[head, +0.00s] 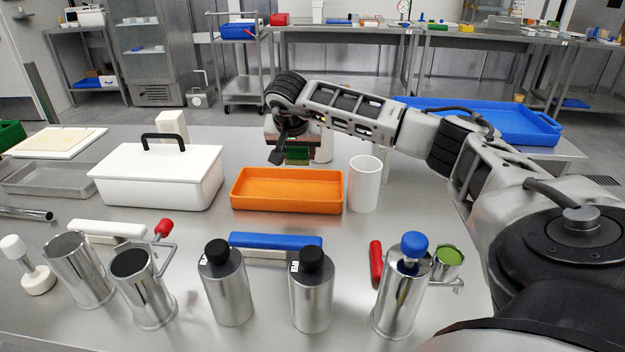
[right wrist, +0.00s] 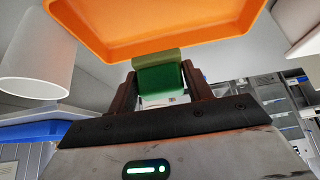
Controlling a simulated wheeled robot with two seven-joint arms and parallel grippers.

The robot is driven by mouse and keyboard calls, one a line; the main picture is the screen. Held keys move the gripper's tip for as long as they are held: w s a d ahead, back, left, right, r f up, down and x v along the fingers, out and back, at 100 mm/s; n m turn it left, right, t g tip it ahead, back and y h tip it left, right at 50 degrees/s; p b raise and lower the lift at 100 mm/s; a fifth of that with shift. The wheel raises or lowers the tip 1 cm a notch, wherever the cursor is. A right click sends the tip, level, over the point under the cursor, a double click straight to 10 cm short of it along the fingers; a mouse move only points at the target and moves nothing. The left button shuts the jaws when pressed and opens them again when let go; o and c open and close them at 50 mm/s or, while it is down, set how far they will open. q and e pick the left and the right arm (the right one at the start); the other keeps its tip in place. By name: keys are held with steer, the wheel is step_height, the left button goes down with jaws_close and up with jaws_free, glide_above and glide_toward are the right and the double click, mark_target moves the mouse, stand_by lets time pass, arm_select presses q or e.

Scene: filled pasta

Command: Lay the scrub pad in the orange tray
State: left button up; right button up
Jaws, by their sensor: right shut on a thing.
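The orange tray (head: 287,191) stands in the middle of the steel table, and it also shows at the top of the right wrist view (right wrist: 150,50). My right gripper (head: 297,150) reaches in from the right, just behind and above the tray's far side. It is shut on the green scrub pad (head: 297,155), which shows between the two fingers in the right wrist view (right wrist: 160,80). The pad is at the tray's far edge in the picture; whether it touches the rim I cannot tell. My left gripper is not in view.
A white lidded box (head: 158,178) with a black handle stands left of the tray, a white cup (head: 364,184) right of it. In front are a blue-topped block (head: 275,241), bottles (head: 227,285) and a blue-capped shaker (head: 402,290). A blue tray (head: 490,120) lies at back right.

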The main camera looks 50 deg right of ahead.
glide_toward(315, 184)
steer(key=shift+w+d+f, duration=0.85)
steer(key=shift+w+d, duration=0.15)
step_height(315, 184, down, 3)
steer(key=shift+s+d+r, duration=0.1)
steer(key=shift+d+r, duration=0.05)
steer(key=shift+r, duration=0.1)
steer(key=shift+f, duration=0.5)
steer(key=o, duration=1)
steer(key=v, duration=1.2)
steer(key=shift+p, duration=0.3)
